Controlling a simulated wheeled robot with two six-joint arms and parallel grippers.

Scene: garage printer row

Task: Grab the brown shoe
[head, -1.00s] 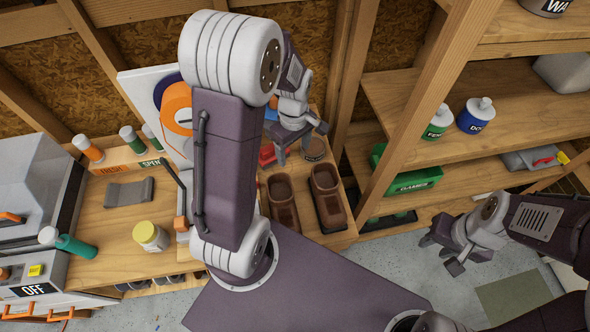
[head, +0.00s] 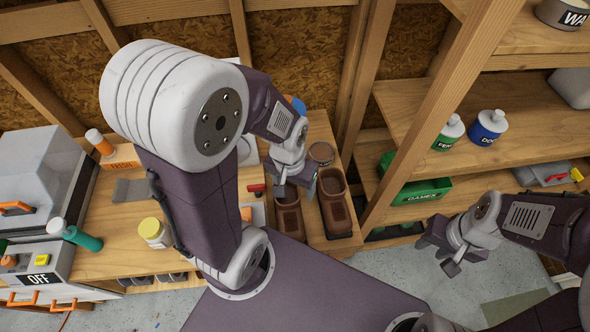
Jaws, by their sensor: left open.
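Two brown shoes stand side by side on the wooden bench at the centre of the head view. The left brown shoe (head: 288,219) is partly covered at its far end by my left gripper (head: 296,192). The right brown shoe (head: 336,207) is mostly in sight. My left gripper is open, with its fingers pointing down over the far end of the left shoe; I cannot tell whether they touch it. My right gripper (head: 436,257) is open and empty, over the floor at the right.
A round tin (head: 321,153) stands behind the right shoe. A red item (head: 256,189) lies left of the gripper. A yellow-lidded jar (head: 155,233) is at the left. A wooden post (head: 424,122) and shelves with a green box (head: 416,193) stand at the right.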

